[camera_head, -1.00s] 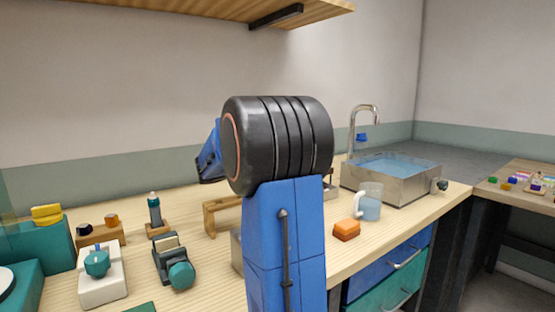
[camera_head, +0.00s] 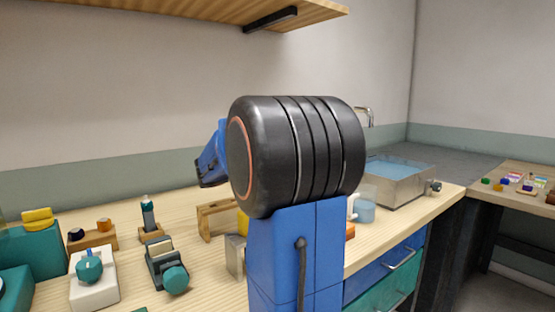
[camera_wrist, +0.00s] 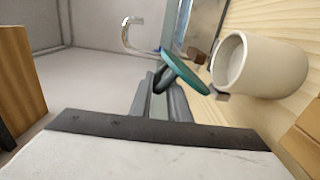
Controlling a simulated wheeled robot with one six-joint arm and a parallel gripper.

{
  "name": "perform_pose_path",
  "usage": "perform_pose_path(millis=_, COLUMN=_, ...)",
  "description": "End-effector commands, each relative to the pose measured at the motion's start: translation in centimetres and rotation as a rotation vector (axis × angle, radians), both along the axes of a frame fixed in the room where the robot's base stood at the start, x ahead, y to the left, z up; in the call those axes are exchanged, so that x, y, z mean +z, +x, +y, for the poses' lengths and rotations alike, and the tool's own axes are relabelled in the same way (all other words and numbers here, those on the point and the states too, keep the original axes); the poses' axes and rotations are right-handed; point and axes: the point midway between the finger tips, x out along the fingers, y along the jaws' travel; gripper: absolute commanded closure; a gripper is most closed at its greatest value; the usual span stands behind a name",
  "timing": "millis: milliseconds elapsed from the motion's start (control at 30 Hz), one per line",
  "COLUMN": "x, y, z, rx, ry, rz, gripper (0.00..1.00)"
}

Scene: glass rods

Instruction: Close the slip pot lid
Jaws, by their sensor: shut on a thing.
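The slip pot (camera_wrist: 275,68) is a cream cylinder with an open mouth, at the right of the wrist view, where it looks sideways because the view is turned. The teal round lid (camera_wrist: 186,76) is off the pot, beside its mouth and apart from it in the picture. My gripper (camera_wrist: 166,92) is shut on the lid, apparently by the dark knob on its underside in this view. In the head view my own arm hides the gripper, lid and pot.
A metal sink (camera_head: 400,187) with water and a clear jug (camera_head: 364,205) stand to the right. A wooden stand (camera_head: 216,220), a white device with a teal knob (camera_head: 92,280) and a dark device (camera_head: 166,267) stand on the bench to the left. A shelf (camera_head: 190,12) hangs above.

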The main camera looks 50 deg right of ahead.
Motion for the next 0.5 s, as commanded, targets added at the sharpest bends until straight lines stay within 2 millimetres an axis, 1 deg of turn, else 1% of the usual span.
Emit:
perform_pose_path(millis=33, x=0.9, y=-0.7, z=0.2, rx=-0.004, ry=-0.027, rz=-0.047, gripper=1.00)
perform_pose_path(millis=300, x=0.3, y=-2.7, z=0.8, rx=-0.005, ry=-0.104, rz=-0.288, gripper=1.00)
perform_pose_path(millis=500, x=-0.2, y=-3.7, z=1.2, rx=-0.007, ry=-0.146, rz=-0.422, gripper=1.00)
